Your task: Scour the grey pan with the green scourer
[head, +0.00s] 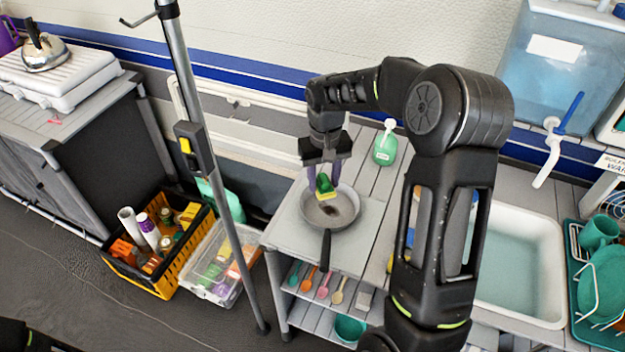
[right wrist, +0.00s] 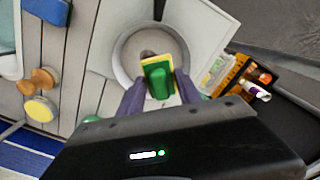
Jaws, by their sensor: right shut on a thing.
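The grey pan (head: 345,209) sits on the light board on the counter, its dark handle pointing to the front. It also shows in the right wrist view (right wrist: 128,50). My right gripper (head: 324,180) is shut on the green scourer (head: 323,184), which has a yellow side facing down. The scourer is over the pan in both views, between the two fingers in the right wrist view (right wrist: 158,78). I cannot tell for certain whether it touches the pan's bottom. A dark patch (head: 329,210) shows on the pan's inside. My left gripper is out of view.
A green soap bottle (head: 385,148) stands behind the pan to the right. The sink (head: 520,265) and a dish rack (head: 590,325) are further right. A metal pole (head: 205,150) rises left of the counter. A yellow-black crate (head: 177,262) and a clear bin (head: 212,290) stand on the floor.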

